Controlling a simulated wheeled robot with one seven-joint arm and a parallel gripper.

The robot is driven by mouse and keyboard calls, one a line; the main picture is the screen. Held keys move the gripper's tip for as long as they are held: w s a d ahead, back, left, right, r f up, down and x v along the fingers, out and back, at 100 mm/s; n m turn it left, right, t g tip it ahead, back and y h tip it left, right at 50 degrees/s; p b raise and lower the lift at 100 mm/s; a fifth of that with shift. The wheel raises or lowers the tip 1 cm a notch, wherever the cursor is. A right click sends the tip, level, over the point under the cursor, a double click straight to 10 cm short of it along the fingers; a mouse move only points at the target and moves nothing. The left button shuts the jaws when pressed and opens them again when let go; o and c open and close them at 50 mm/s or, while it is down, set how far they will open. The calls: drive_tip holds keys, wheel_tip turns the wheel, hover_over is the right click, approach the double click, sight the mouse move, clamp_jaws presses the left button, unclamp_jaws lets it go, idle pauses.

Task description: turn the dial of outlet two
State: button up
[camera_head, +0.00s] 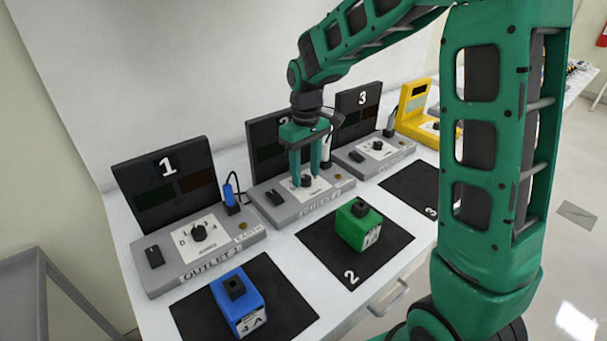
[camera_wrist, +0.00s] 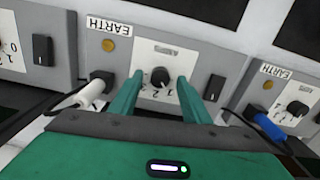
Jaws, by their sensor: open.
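Outlet two (camera_head: 262,193) is the middle grey unit, with a black panel marked 2 behind it, partly hidden by my gripper. Its black dial (camera_head: 307,182) sits on a white numbered plate. My gripper (camera_head: 304,172) is above outlet two, pointing down, with its green fingers around the dial's place. In the wrist view the dial (camera_wrist: 160,77) shows between the two finger ends of my gripper (camera_wrist: 157,92), with a gap on each side. The fingers are apart and hold nothing I can see. A black rocker switch (camera_head: 274,197) is left of the dial.
Outlet one (camera_head: 160,280) is on the left with a blue plug (camera_head: 231,197); outlet three (camera_head: 350,166) is on the right. A white plug (camera_head: 326,158) stands close beside my gripper. A green block (camera_head: 352,232) and a blue block (camera_head: 228,305) stand on black mats in front.

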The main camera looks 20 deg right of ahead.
sight(306, 177)
wheel_tip(306, 177, up, 10)
idle(0.4)
drive_tip(key=shift+f, duration=0.1)
drive_tip(key=s+d+m, duration=0.6)
drive_tip(key=s+d, duration=0.8)
drive_tip(key=s, duration=0.3)
drive_tip(key=s+d+f+m, duration=0.1)
drive_tip(key=s+f+m, duration=0.1)
drive_tip(key=s, duration=0.5)
drive_tip(key=s+d+f+m, duration=0.2)
drive_tip(key=s+f+m, duration=0.1)
drive_tip(key=s, duration=0.4)
drive_tip(key=shift+s, duration=0.4)
